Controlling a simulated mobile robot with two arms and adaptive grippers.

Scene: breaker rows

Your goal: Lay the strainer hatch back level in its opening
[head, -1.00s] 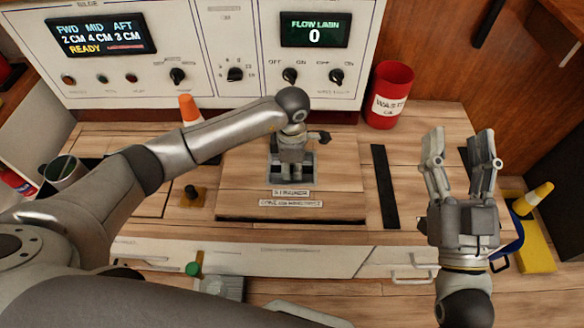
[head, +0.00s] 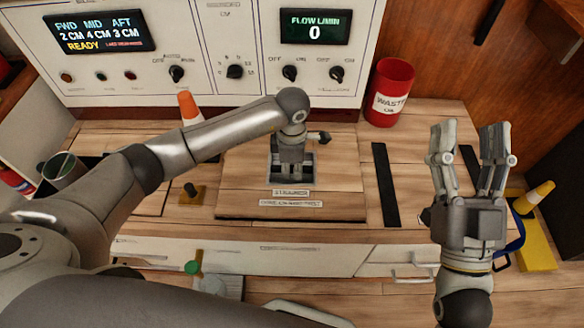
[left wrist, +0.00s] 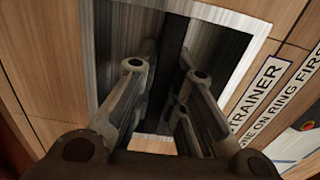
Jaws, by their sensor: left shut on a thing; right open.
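The strainer hatch (head: 335,180) is a square wooden panel with a "STRAINER" label, in the middle of the worktop. A grey metal recess (head: 308,165) sits in it. My left gripper (head: 293,170) reaches down into this recess. In the left wrist view its fingers (left wrist: 165,75) are shut on a dark bar (left wrist: 172,60) inside the recess. A thin dark line runs along the hatch's front edge; the rest of the opening is hidden beneath the panel. I cannot tell whether the hatch is fully level. My right gripper (head: 468,130) is open and empty, right of the hatch.
A black strip (head: 385,185) lies right of the hatch. An orange-and-white cone (head: 188,108) and a black knob on a yellow base (head: 192,193) are to the left. The control panel (head: 220,40) closes the back.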

